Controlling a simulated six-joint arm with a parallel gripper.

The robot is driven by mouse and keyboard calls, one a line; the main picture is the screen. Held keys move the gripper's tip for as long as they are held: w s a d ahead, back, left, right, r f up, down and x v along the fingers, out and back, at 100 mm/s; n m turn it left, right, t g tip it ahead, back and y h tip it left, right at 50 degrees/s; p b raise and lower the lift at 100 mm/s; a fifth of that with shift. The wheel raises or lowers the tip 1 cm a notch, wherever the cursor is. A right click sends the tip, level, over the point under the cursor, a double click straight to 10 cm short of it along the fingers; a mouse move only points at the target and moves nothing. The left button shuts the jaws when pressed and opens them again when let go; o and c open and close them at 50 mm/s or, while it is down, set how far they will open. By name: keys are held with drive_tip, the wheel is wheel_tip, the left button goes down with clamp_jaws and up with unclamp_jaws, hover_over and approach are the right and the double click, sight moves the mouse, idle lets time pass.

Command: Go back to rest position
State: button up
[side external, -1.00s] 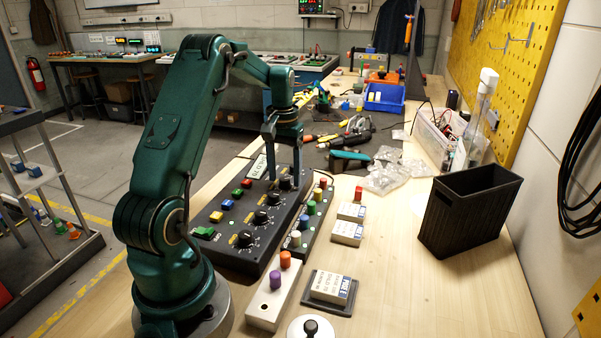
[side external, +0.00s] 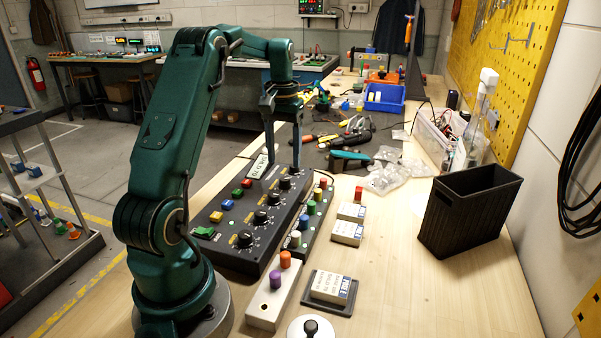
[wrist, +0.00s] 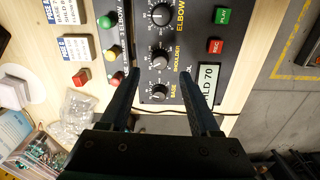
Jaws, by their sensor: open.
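My gripper (side external: 284,168) is open and empty above the far end of the dark control panel (side external: 222,245). In the side view its fingers point down over the farthest black knob (side external: 286,183), with a small gap seeming to lie between. In the wrist view the open fingers (wrist: 158,80) point toward the panel. The BASE knob (wrist: 160,91) lies between them, with the SHOULDER knob (wrist: 159,59) and ELBOW knob (wrist: 161,15) beyond. A label plate reading "LD 70" (wrist: 208,85) is partly hidden by a finger.
A strip of coloured pegs (side external: 309,222) stands right of the panel. White labelled blocks (side external: 346,232) and a black bin (side external: 468,215) are further right. Tools and clear bags (side external: 385,178) lie beyond the panel. The front right tabletop is bare.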

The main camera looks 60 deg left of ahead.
drive_tip(key=d+r+m+t+y, duration=0.1)
drive_tip(key=d+r+m+t, duration=0.15)
drive_tip(key=d+r, duration=0.4)
drive_tip(key=d+r+m+t, duration=0.1)
drive_tip(key=d+r+m, duration=0.25)
drive_tip(key=d, duration=0.65)
drive_tip(key=s+d+f+m+t+h, duration=0.1)
drive_tip(key=s+d+f, duration=0.3)
drive_tip(key=s+d, duration=0.5)
drive_tip(key=shift+s+d+f+m+t, duration=0.4)
drive_tip(key=shift+s+m+t, duration=0.2)
drive_tip(key=shift+s, duration=0.4)
drive_tip(key=shift+a, duration=0.1)
